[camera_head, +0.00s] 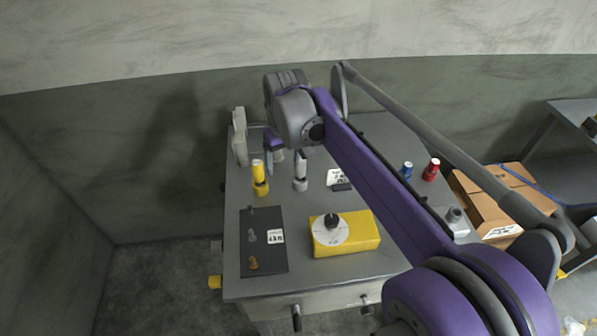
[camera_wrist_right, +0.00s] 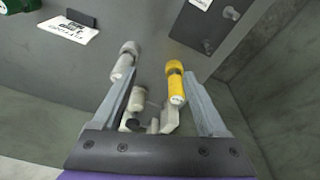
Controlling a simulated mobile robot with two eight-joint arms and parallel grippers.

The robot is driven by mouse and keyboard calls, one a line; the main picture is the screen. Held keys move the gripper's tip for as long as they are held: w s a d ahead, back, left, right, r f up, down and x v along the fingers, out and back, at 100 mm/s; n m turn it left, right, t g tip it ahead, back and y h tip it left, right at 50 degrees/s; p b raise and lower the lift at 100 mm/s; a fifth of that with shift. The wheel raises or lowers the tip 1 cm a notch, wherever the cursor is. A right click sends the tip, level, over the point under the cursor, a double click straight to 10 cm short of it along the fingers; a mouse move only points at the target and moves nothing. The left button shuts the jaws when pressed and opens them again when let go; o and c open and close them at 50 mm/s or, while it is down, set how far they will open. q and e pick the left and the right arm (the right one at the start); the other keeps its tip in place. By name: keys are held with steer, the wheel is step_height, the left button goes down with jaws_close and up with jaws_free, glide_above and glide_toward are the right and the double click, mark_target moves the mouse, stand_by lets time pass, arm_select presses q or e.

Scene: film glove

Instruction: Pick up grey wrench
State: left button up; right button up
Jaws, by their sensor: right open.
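No shape in these frames clearly reads as a wrench. The closest grey item is an upright grey-white tool with a knobbed top (camera_head: 300,172), standing on the table (camera_head: 320,285). In the right wrist view this grey tool (camera_wrist_right: 123,64) is by the left fingertip; I cannot tell whether they touch. A similar yellow tool (camera_head: 260,180) stands left of it, and in the wrist view the yellow tool (camera_wrist_right: 175,84) is near the right fingertip. My right gripper (camera_wrist_right: 160,76) is open, reaching over the table's back part; its fingers are partly hidden in the head view. My left gripper is not in view.
A grey device (camera_head: 239,136) stands at the table's back left. A black plate with small fittings (camera_head: 275,212), a yellow box with a dial (camera_head: 365,238), and blue (camera_head: 407,170) and red (camera_head: 432,169) items share the table. A cardboard box (camera_head: 490,205) is to the right.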

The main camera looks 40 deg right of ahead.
steer(key=m+g, duration=0.1)
steer(key=g, duration=0.1)
glide_above(300, 169)
steer(key=w+d, duration=0.1)
steer(key=w, duration=0.1)
steer(key=shift+f+b, duration=0.4)
steer(key=shift+b, duration=0.05)
steer(key=shift+d+f, duration=0.15)
steer(key=shift+d, duration=0.1)
step_height(300, 169, down, 5)
steer(key=shift+f, duration=0.1)
steer(key=shift+s+a+f, duration=0.15)
steer(key=shift+f, duration=1.2)
steer(key=shift+s+a+f, duration=0.1)
steer(key=shift+s+f, duration=0.05)
steer(key=shift+f, duration=1.15)
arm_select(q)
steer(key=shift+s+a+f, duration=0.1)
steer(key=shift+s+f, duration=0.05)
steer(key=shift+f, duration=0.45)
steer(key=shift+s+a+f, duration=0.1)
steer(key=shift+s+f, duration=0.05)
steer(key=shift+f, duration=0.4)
arm_select(e)
jaws_close()
